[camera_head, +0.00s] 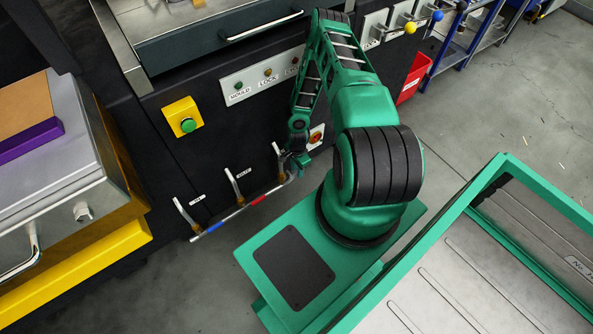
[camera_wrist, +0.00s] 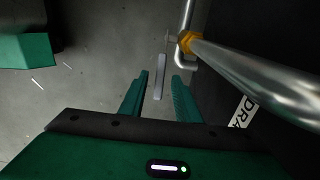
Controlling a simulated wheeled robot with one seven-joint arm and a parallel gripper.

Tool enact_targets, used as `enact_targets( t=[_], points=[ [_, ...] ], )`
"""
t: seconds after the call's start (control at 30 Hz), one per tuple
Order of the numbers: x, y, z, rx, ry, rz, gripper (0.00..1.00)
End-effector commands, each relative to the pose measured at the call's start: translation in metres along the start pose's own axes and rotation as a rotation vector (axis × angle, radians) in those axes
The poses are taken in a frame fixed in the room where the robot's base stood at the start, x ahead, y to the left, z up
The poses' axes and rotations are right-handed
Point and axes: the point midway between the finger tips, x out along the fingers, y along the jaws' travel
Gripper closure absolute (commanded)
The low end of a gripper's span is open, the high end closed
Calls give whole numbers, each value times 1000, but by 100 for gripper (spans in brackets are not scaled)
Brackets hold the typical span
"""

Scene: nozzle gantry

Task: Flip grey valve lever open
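My gripper (camera_wrist: 161,76) is open in the wrist view, with its two green fingers apart. A flat grey lever (camera_wrist: 160,65) lies in the gap between the fingertips, with space visible on both sides; I cannot tell its depth relative to them. In the head view, my gripper (camera_head: 297,163) is low at the machine front, beside the rightmost of three levers (camera_head: 277,157). The other two levers stand left of it, the middle one (camera_head: 234,184) and the leftmost one (camera_head: 183,213). My arm partly hides the area around the rightmost lever.
A silver pipe (camera_wrist: 255,75) with an orange collar (camera_wrist: 188,42) runs close right of my fingers. A label reading "DRA" (camera_wrist: 240,112) is partly hidden. A yellow box with a green button (camera_head: 182,117) is on the machine. A green-framed cart (camera_head: 470,205) stands at right.

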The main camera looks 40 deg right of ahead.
Motion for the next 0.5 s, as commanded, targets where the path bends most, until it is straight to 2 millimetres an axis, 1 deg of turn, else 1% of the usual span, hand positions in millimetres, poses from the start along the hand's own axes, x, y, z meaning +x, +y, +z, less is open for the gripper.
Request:
enact_targets(
  t=[0.17, 0.27, 0.5],
  points=[
    [-11, 0, -1, -1, 1, 0, 70],
    [-25, -1, -1, -2, 2, -1, 70],
    [-69, -2, 0, -3, 1, -1, 70]
  ],
)
